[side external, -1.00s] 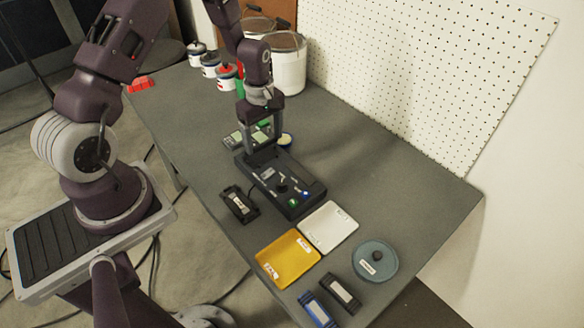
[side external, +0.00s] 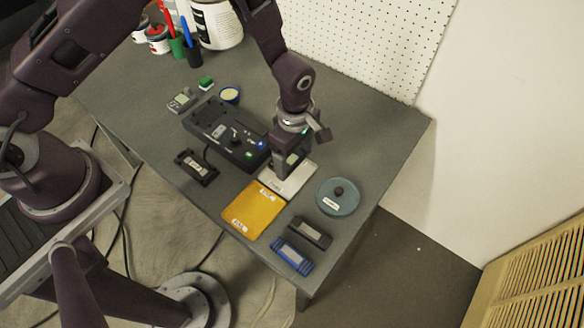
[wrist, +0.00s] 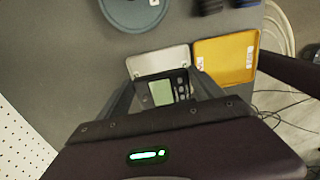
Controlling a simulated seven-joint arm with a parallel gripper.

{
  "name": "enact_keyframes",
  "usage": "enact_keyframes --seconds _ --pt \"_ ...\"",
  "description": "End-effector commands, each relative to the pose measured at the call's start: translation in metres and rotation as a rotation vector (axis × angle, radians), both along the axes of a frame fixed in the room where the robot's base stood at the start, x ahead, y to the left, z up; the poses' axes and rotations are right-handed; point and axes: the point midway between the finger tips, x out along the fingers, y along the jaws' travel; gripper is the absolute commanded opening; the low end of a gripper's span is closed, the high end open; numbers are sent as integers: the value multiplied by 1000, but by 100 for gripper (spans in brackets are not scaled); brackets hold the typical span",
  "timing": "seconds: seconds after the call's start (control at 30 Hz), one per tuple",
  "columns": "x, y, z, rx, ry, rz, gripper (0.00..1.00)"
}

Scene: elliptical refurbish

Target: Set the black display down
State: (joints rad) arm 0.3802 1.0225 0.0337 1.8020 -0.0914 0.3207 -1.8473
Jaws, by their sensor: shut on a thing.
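The black display (wrist: 181,82), with a pale green screen and buttons, sits between the fingers of my gripper (wrist: 164,88) in the wrist view. My gripper is shut on it. In the side view my gripper (side external: 283,172) is over the white tray (side external: 297,183), pointing down. The display is mostly hidden there by the fingers. The white tray also shows just beyond the display in the wrist view (wrist: 158,59). I cannot tell whether the display touches the tray.
A yellow tray (side external: 253,209) adjoins the white tray. A black console (side external: 222,132) lies to its left, a round grey-blue lid (side external: 338,196) to its right. Black (side external: 311,232) and blue (side external: 292,254) blocks lie near the front edge. A grey display (side external: 181,100) lies farther back.

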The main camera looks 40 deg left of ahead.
Motion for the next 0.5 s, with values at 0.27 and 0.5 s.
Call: enact_keyframes --seconds 0.27,0.5 --pt "1 1 -46 0 -1 0 13" --pt "1 0 -47 -1 -2 0 13"
